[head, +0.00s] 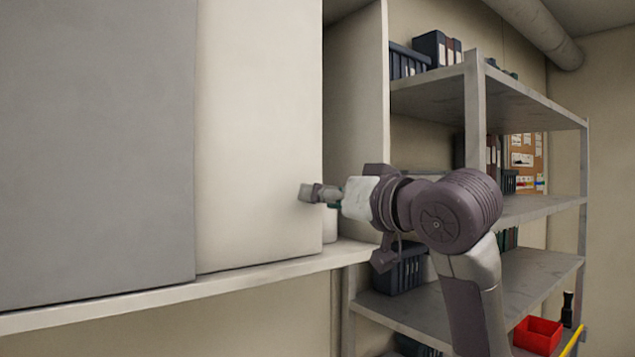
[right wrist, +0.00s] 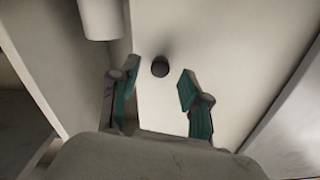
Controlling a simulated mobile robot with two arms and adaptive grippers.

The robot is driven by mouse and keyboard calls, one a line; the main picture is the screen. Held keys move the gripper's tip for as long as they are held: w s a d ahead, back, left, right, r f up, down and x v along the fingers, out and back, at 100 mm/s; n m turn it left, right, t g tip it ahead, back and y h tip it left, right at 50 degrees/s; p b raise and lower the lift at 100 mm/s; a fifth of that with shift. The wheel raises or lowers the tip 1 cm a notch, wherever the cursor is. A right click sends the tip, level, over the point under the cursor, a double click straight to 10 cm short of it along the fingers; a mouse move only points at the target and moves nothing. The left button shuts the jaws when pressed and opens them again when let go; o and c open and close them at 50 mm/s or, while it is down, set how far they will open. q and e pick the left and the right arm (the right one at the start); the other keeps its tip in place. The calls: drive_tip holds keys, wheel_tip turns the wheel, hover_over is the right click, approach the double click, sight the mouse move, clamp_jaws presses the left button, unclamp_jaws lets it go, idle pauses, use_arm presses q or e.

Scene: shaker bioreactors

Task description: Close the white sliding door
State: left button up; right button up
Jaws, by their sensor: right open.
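The white sliding door (head: 260,150) stands in the middle of the head view, with an open gap between its right edge and the cabinet's right side wall (head: 357,130). My right gripper (head: 312,193) is at the door's right edge. In the right wrist view my right gripper (right wrist: 157,82) is open, with its fingers apart. A dark round knob (right wrist: 160,67) on a pale panel (right wrist: 215,45), which looks like the door, shows between and just beyond the fingertips. I cannot tell whether they touch it. My left gripper is not in view.
A grey panel (head: 95,140) is left of the white door. A white cylinder (right wrist: 100,18) shows beside the panel in the wrist view. A metal shelf (head: 530,205) with bins and a red box (head: 537,335) stands to the right, behind my right arm.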

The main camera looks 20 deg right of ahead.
drive_tip(key=shift+x, duration=1.1)
drive_tip(key=shift+s, duration=0.1)
clamp_jaws()
